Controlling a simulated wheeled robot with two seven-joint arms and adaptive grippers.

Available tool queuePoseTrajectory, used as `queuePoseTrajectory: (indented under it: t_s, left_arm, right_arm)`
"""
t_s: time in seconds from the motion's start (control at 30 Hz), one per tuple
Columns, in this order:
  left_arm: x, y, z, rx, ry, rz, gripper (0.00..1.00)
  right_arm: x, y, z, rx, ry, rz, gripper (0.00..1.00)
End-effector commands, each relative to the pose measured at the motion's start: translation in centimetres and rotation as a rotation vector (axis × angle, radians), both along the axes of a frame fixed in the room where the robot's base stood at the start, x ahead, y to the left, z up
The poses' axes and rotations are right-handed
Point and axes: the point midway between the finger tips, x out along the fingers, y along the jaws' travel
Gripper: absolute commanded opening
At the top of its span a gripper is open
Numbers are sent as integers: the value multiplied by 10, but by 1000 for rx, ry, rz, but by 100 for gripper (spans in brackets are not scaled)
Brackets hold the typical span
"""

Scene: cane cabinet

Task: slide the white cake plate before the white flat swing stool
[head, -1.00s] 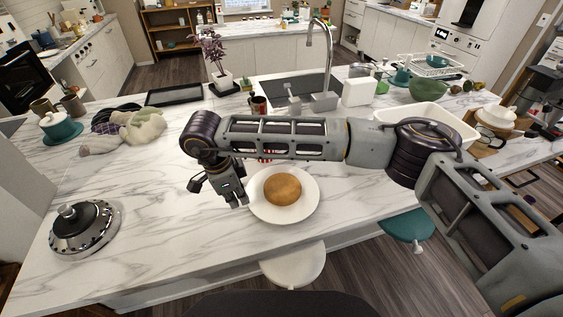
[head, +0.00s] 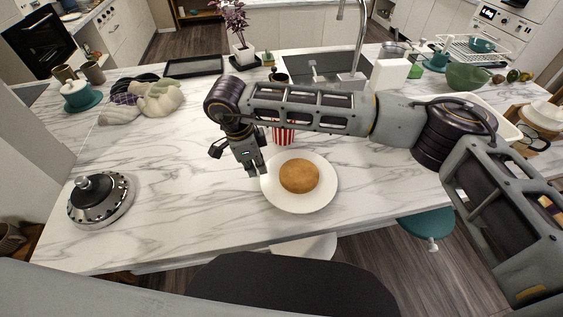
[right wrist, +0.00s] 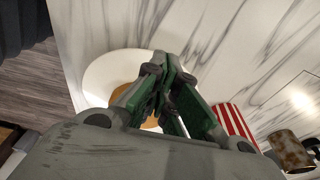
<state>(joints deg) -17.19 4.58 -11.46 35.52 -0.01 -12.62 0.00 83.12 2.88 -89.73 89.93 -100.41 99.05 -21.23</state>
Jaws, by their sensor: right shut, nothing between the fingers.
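The white cake plate (head: 300,204) lies flat on the marble counter near its front edge, with a round brown cake (head: 299,175) on it. The white flat swing stool (head: 306,247) is below the front edge, in front of the plate; a dark shape in the foreground hides part of it. My right gripper (head: 254,172) is shut and empty, pointing down at the plate's left rim, touching or very close. The right wrist view shows the shut fingers (right wrist: 166,60) over the plate (right wrist: 103,68), hiding much of the cake. My left gripper is out of view.
A red-striped cup (head: 284,133) stands just behind the plate, under my right forearm. A metal dome lid (head: 100,198) is at the counter's left. A teal stool (head: 425,225) is at the right front. The counter between lid and plate is clear.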

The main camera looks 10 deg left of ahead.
Motion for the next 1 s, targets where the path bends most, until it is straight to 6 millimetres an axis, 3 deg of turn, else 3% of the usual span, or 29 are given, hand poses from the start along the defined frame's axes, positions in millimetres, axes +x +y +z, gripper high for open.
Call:
queuePoseTrajectory:
  t_s: [0.27,1.0]
  left_arm:
    - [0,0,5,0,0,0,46]
    - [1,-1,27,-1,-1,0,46]
  right_arm:
    - [4,-13,1,0,0,0,0]
    - [24,-76,1,0,1,-1,0]
